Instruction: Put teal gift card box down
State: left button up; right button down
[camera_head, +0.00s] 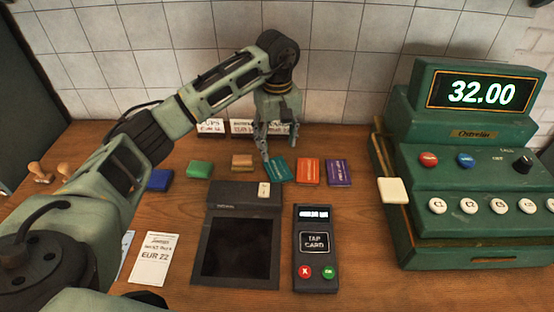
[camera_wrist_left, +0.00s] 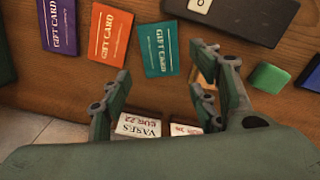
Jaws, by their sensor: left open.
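The teal gift card box (camera_head: 277,170) lies on the wooden counter, slightly turned, at the left end of a row of gift card boxes. In the left wrist view the teal gift card box (camera_wrist_left: 159,49) lies flat with its lettering showing, just beyond my fingers. My left gripper (camera_head: 277,146) hangs low over the back of the counter, right behind the teal box. Its fingers (camera_wrist_left: 170,95) are spread open with nothing held between them. Whether a finger touches the teal box's edge I cannot tell. My right gripper does not show in either view.
An orange gift card box (camera_head: 310,172) and a purple one (camera_head: 338,173) lie to the right. Tan (camera_head: 242,162), green (camera_head: 200,169) and blue (camera_head: 159,180) boxes lie left. A scale (camera_head: 238,240), card terminal (camera_head: 315,250) and green cash register (camera_head: 470,170) stand nearby. Price signs (camera_head: 211,127) stand behind.

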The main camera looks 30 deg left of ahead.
pick_arm(q)
notch_tip(320, 180, up, 4)
jog(key=shift+f, duration=0.25)
dwell(0.5)
